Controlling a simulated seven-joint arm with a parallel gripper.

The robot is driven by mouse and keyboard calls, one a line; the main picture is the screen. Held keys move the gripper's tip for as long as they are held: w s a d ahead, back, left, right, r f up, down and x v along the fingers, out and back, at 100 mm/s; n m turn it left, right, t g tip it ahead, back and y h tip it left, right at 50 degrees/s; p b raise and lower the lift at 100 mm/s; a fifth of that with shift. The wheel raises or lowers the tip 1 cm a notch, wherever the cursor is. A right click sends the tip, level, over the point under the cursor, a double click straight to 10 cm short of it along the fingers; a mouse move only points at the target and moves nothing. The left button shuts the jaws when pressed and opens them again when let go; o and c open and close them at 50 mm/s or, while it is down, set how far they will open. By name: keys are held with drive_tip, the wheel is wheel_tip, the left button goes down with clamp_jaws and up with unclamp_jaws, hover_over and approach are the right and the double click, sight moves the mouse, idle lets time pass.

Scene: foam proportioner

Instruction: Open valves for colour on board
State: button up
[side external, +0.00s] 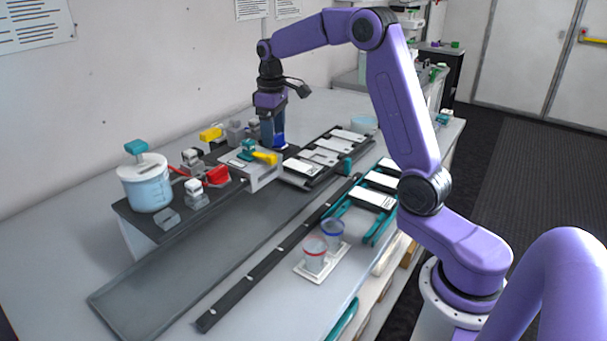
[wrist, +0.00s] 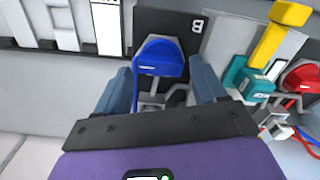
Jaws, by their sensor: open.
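My gripper (side external: 273,143) points down at the far end of the valve assembly, fingers apart. In the wrist view my gripper (wrist: 162,74) has one finger on each side of a blue valve handle (wrist: 162,57), and neither clearly touches it. The blue handle (side external: 280,141) is partly hidden by the fingers in the side view. A red handle (side external: 216,176) and a yellow handle (side external: 211,133) sit on the same assembly. Another yellow handle (side external: 265,157) lies beside a teal block (side external: 247,147) on a grey box. A dark plate marked "B" (wrist: 197,26) is beside the blue handle.
A tank of light-blue liquid (side external: 150,190) stands at the left. Racks with white cards (side external: 325,156) lie right of the valves. A red-rimmed cup (side external: 315,256) and a blue-rimmed cup (side external: 332,235) stand in front. The grey mat (side external: 165,285) is clear.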

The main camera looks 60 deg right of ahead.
drive_tip(key=n, duration=0.4)
drive_tip(key=shift+s+a+f, duration=0.1)
drive_tip(key=shift+s+a, duration=0.05)
drive_tip(key=shift+a, duration=0.2)
drive_tip(key=n, duration=0.3)
drive_tip(key=shift+s+n, duration=0.1)
drive_tip(key=shift+n, duration=0.2)
drive_tip(key=n, duration=0.5)
drive_tip(key=shift+s+n, duration=0.15)
drive_tip(key=shift+n, duration=0.15)
drive_tip(key=shift+r+n, duration=0.25)
drive_tip(key=shift+n, duration=0.45)
wheel_tip(320, 180, up, 16)
drive_tip(key=s+a+f+m, duration=0.1)
drive_tip(key=s+a+f, duration=0.1)
drive_tip(key=s+a, duration=0.35)
drive_tip(key=s+a+f+m, duration=0.1)
drive_tip(key=s+a+f, duration=0.2)
drive_tip(key=a, duration=0.5)
drive_tip(key=s+a+f+m, duration=0.1)
drive_tip(key=s+a+f, duration=0.1)
drive_tip(key=s, duration=0.5)
drive_tip(key=s+a+f+m, duration=0.1)
drive_tip(key=s+a+f, duration=0.1)
drive_tip(key=s+f, duration=0.3)
drive_tip(key=shift+s+a+f, duration=0.25)
drive_tip(key=shift+s+a, duration=0.15)
drive_tip(key=shift+s, duration=0.55)
